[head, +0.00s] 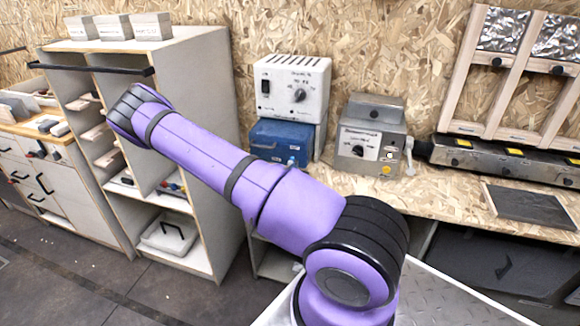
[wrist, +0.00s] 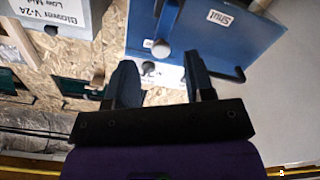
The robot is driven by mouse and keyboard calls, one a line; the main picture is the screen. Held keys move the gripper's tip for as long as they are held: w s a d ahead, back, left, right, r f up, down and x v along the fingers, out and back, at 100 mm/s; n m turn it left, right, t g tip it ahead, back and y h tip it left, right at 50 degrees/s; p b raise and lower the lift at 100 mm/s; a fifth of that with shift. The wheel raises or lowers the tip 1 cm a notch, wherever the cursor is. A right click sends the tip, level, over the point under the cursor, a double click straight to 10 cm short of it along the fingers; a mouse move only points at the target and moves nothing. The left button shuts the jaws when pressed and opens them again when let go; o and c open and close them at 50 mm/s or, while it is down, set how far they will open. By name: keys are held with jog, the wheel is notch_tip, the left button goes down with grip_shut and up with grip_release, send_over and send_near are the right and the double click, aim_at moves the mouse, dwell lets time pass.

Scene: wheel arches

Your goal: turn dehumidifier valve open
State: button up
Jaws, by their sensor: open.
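A blue box (head: 275,140) stands on the bench under a white control box, with a small pale knob (head: 291,161) low on its front. In the wrist view the blue box (wrist: 205,45) fills the upper middle and bears a label reading "Shut". A pale round knob (wrist: 161,48) sticks out from it. I cannot tell for sure that this is the dehumidifier valve. My gripper (wrist: 157,62) is open and empty, its two dark fingers pointing toward the blue box. The knob shows between the fingertips, seemingly just beyond them. My gripper is not visible in the head view.
The white control box (head: 292,90) with a dial sits above the blue box. A grey metal box (head: 370,140) with a dial stands to its right. A tall shelf unit (head: 205,130) stands close on the left. The right bench holds a dark plate (head: 530,204).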

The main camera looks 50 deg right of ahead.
jog(key=v, duration=0.6)
dwell(0.5)
jog(key=w+a+r+m+g+y, duration=0.1)
jog(key=w+a+r+m+y, duration=0.1)
jog(key=w+a+r+y, duration=0.65)
jog(key=s+a+r+n+y, duration=0.25)
jog(key=a+r+y, duration=0.45)
jog(key=a+r, duration=0.55)
jog(key=s+a+r+n+y, duration=0.1)
jog(key=s+a+r+n, duration=0.1)
jog(key=s+r, duration=0.3)
jog(key=s+a+r+n+y, duration=0.1)
jog(key=s+a+r+n, duration=0.2)
jog(key=r, duration=0.5)
jog(key=s+r+n, duration=0.1)
jog(key=s+r, duration=0.2)
jog(key=s, duration=0.5)
jog(key=s+r+n, duration=0.1)
jog(key=s+r, duration=0.2)
jog(key=s, duration=0.5)
jog(key=shift+r+n+g+h, duration=0.3)
jog(key=shift+r+n+h, duration=0.05)
jog(key=shift+r+h, duration=0.1)
